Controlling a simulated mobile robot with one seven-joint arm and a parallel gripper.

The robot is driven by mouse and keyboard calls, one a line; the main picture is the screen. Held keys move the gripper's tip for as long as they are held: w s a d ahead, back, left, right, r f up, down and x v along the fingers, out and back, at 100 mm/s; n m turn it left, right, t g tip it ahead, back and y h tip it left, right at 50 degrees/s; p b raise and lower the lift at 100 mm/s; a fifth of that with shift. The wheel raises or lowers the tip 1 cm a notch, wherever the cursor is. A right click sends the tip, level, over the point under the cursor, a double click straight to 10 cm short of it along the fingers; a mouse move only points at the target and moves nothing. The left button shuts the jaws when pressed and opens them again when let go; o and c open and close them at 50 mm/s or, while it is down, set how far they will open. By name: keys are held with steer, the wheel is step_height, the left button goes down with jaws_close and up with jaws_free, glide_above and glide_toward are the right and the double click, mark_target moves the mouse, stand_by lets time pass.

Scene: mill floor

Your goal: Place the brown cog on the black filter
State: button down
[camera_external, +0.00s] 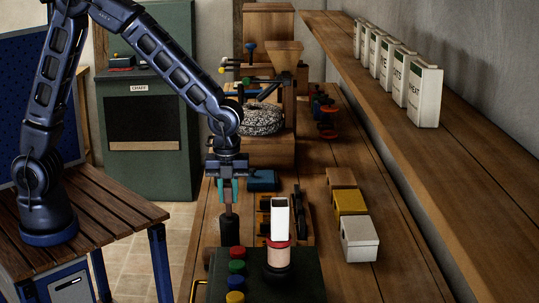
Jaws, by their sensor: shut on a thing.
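My gripper (228,196) hangs over the left edge of the long wooden bench, with its teal fingers pointing down. It is shut on a small brown piece (228,208) that looks like the brown cog; its shape is too small and too covered by the fingers to make out. Straight below is an upright black cylinder (229,231), which may be the black filter. In this view the brown piece lines up with its top; I cannot tell whether they touch.
A dark green box (310,277) with coloured knobs and a pale cylinder (277,257) stands in front. A stone mill (262,119) stands behind. Coloured boxes (359,239) sit further right.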

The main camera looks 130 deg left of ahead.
steer(key=shift+f, duration=0.15)
steer(key=c, duration=1.3)
jaws_free()
steer(key=shift+o, duration=0.2)
